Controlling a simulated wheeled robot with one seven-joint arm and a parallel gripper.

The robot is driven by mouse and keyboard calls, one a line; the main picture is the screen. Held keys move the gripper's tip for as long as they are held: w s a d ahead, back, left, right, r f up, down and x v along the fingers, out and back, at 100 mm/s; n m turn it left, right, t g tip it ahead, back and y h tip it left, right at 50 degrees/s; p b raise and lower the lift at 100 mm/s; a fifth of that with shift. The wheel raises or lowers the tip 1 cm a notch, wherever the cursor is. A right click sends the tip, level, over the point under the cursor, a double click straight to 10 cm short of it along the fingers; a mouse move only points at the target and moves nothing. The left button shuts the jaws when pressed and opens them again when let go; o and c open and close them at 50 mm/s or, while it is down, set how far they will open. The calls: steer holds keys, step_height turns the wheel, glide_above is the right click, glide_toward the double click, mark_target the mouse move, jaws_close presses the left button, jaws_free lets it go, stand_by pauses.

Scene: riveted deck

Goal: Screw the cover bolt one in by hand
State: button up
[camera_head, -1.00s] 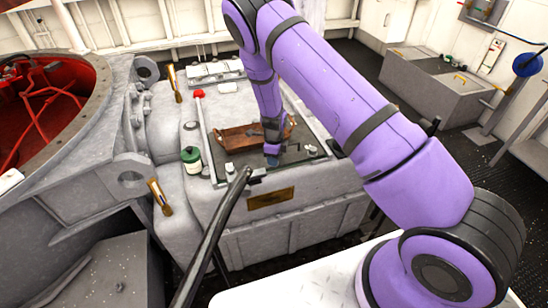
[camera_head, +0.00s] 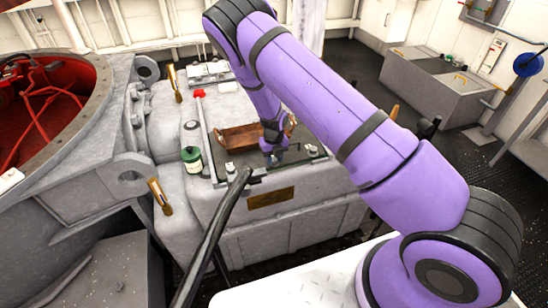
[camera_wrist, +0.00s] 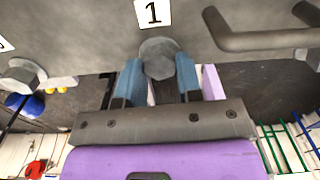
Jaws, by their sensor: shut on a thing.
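Cover bolt one (camera_wrist: 159,55) is a grey hex-headed bolt beside the white label "1" (camera_wrist: 153,12) in the wrist view. My gripper (camera_wrist: 158,80) is shut on its head, with one blue fingertip on each side. The bolt's shank is not clearly visible, so how deep it sits cannot be told. In the head view my gripper (camera_head: 272,156) is low at the front edge of the dark cover plate (camera_head: 292,158). Another hex bolt (camera_wrist: 22,76) shows at the left of the wrist view.
A bent grey handle (camera_wrist: 262,38) is right of the bolt in the wrist view. A brown tray (camera_head: 238,138) lies behind my gripper. A dark bar (camera_head: 210,235) rises in the foreground.

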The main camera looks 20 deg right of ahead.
mark_target(274, 159)
steer(key=shift+w+r+m, duration=0.1)
steer(key=shift+m, duration=1.8)
steer(key=o, duration=0.9)
steer(key=shift+o, duration=0.2)
step_height(274, 159, up, 11)
